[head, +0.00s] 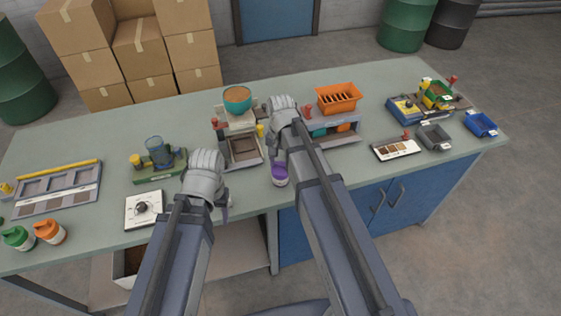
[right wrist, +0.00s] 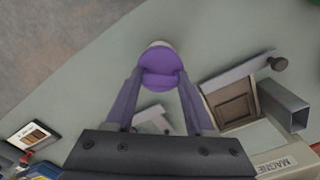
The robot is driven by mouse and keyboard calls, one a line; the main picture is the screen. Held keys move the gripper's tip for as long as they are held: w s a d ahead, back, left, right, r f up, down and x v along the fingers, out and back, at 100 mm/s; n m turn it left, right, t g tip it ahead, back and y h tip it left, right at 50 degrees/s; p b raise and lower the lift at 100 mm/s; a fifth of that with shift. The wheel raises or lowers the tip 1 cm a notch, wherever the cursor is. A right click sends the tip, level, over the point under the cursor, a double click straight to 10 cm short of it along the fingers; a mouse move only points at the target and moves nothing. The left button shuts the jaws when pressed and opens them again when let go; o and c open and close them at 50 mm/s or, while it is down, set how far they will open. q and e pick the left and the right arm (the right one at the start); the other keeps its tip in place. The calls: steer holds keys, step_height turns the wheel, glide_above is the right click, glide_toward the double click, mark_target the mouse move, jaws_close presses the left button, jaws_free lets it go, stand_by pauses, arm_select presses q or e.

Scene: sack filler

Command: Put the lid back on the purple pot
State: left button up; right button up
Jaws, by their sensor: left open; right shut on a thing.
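The purple pot (head: 279,180) stands near the front edge of the bench, in the middle of the head view. Its pale body also shows at the top of the right wrist view (right wrist: 158,44). My right gripper (head: 279,161) is over the pot. In the right wrist view its fingers (right wrist: 160,78) are shut on the purple lid (right wrist: 160,66), which lines up with the pot. I cannot tell whether the lid touches the rim. My left gripper (head: 223,207) is open and empty at the bench's front edge, left of the pot.
A press-like stand with a teal bowl (head: 237,98) is behind and left of the pot. An orange slotted bin (head: 338,97) stands behind right. A white dial box (head: 144,209) is left of my left gripper. Green (head: 18,238) and orange (head: 49,231) pots stand far left.

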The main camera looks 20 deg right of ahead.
steer(key=o, duration=1.6)
steer(key=shift+c, duration=0.2)
steer(key=shift+r+p, duration=3.55)
jaws_close()
steer(key=shift+f+b, duration=0.35)
steer(key=shift+f, duration=0.05)
